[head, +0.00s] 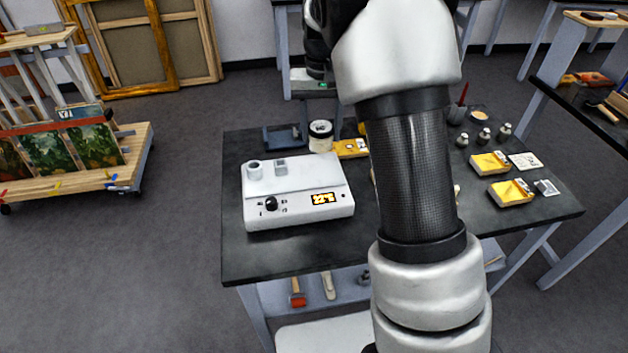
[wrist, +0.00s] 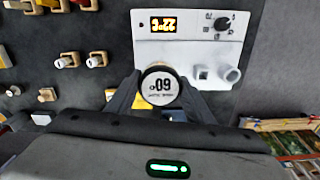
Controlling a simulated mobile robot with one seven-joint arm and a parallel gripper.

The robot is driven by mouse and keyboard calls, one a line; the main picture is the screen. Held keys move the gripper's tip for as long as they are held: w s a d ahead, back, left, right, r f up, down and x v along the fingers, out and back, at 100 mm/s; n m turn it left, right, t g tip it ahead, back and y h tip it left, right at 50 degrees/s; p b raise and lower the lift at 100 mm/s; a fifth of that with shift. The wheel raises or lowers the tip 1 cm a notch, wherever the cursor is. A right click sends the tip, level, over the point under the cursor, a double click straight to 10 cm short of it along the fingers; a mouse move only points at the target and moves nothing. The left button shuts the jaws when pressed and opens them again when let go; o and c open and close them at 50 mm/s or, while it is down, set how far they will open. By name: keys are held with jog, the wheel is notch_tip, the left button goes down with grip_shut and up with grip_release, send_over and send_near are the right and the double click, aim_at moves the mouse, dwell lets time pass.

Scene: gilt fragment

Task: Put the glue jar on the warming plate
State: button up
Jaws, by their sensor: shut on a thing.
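The glue jar (head: 320,143) is pale with a dark-rimmed round lid. In the wrist view the jar (wrist: 161,88) shows from above, with dark print on its lid. My gripper (wrist: 160,95) is shut on it, one finger on each side. In the head view the jar is upright behind the white warming plate (head: 297,205); whether it touches the table is unclear. The warming plate also shows in the wrist view (wrist: 190,48), beyond the jar, with a lit display, a knob and two raised fittings. My arm hides part of the table.
The black table (head: 265,258) carries a blue tray (head: 283,138) left of the jar and a yellow item (head: 351,148) right of it. Yellow pads (head: 511,191) and small grey bottles (head: 484,136) stand at the right. The table's front left is clear.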

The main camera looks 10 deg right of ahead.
jog(key=shift+w+a+r, duration=0.15)
jog(key=shift+w+r, duration=0.05)
jog(key=shift+w, duration=0.45)
jog(key=shift+w+f+b, duration=0.15)
jog(key=shift+b, duration=0.2)
notch_tip(320, 180, down, 9)
jog(key=shift+r, duration=0.1)
jog(key=shift+b, duration=0.3)
jog(key=shift+f, duration=0.3)
jog(key=o, duration=1.2)
jog(key=shift+c, duration=0.2)
jog(key=shift+r, duration=0.1)
